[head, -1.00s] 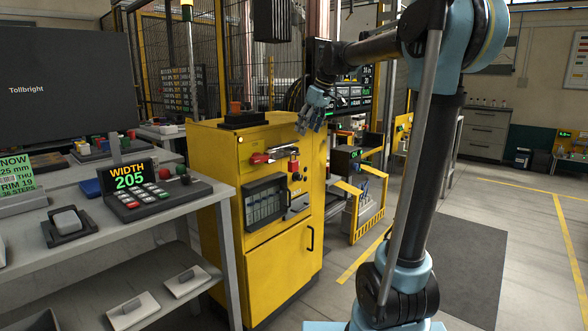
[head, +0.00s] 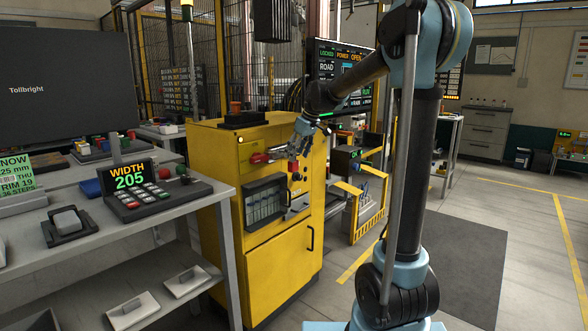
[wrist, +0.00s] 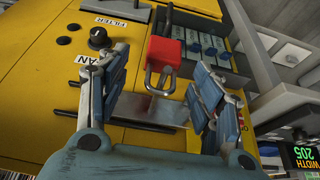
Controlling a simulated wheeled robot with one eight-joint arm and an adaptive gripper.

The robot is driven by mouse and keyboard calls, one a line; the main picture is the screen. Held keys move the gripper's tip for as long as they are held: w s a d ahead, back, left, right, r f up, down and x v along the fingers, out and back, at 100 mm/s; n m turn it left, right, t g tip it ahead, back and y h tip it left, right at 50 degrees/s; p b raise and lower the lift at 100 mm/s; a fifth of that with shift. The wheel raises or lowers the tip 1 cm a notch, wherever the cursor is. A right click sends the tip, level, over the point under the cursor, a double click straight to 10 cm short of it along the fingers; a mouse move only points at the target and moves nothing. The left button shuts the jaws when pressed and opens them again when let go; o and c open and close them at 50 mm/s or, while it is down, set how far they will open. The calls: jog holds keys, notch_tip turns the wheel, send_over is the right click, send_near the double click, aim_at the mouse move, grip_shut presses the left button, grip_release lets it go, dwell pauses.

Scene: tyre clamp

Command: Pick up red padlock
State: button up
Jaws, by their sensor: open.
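The red padlock (wrist: 166,52) shows in the wrist view in front of the yellow cabinet face, with its metal shackle towards my palm. In the head view it is a small red patch (head: 293,166) on the cabinet front, just below my gripper. My gripper (wrist: 160,62) is open and empty. Its two fingers stand to the left and right of the padlock in the wrist view, apart from it. In the head view my gripper (head: 299,147) partly covers the cabinet front above the padlock. I cannot tell the exact depth between fingertips and padlock.
The yellow cabinet (head: 282,262) carries a red handle (head: 257,158), a black knob (wrist: 98,38) and a windowed panel (head: 265,204). A metal plate (wrist: 150,110) lies close to my fingers. A grey workbench (head: 205,205) stands left. Open floor lies right.

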jog(key=shift+x, duration=2.6)
jog(key=shift+s+a, duration=0.1)
jog(key=shift+s, duration=0.05)
jog(key=shift+c, duration=0.6)
jog(key=c, duration=1.1)
